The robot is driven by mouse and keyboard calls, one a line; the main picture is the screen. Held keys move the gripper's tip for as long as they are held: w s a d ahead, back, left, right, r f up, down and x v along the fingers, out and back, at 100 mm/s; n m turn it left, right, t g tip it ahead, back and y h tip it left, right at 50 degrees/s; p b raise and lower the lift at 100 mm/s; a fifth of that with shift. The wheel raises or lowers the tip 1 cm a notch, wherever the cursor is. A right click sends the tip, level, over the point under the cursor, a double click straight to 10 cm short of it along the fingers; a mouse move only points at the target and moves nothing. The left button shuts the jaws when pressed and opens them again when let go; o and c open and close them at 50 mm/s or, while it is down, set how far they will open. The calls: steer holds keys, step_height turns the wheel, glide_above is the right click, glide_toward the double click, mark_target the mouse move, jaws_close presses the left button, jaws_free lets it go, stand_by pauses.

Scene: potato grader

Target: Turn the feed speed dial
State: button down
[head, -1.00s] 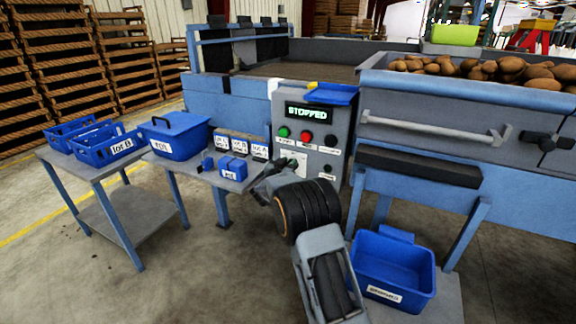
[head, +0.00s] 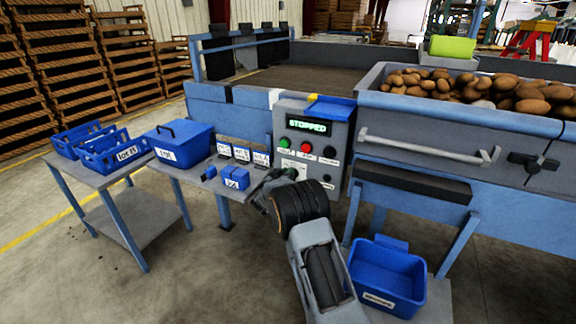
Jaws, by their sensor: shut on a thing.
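The grey control panel (head: 340,140) stands in the middle of the head view. Its green-lit display reads STOPPED (head: 307,125). Below are a green button (head: 285,142), a red button (head: 306,147) and a black round control (head: 331,151). A white plate (head: 294,164) sits lower on the panel, partly covered by my gripper. My gripper (head: 277,178) is at the panel's lower left, shut on what seems to be the feed speed dial. The dial itself is hidden behind the gripper and wrist, so its setting cannot be read.
Small blue boxes (head: 236,178) and a lidded blue bin (head: 180,140) stand on the tables at left. A blue tub (head: 388,272) is low at right, near my arm. Potatoes (head: 480,88) fill the hopper above it.

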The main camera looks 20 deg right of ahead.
steer(key=shift+w+a+f+n+p, duration=0.1)
steer(key=shift+w+n+p, duration=0.05)
steer(key=shift+n+p, duration=0.9)
steer(key=shift+w+a+f+n+p, duration=0.1)
steer(key=shift+a+f+n+p, duration=0.05)
steer(key=shift+n+p, duration=0.85)
steer(key=shift+w+a+f+n+p, duration=0.1)
steer(key=shift+w+n+p, duration=0.05)
steer(key=shift+n+p, duration=0.9)
steer(key=shift+n, duration=0.3)
steer(key=c, duration=1.1)
jaws_free()
steer(key=shift+o, duration=0.2)
steer(key=shift+a, duration=0.1)
steer(key=p+v, duration=0.1)
steer(key=v, duration=1.2)
steer(key=shift+s+a+p, duration=0.25)
steer(key=shift+s+p, duration=0.05)
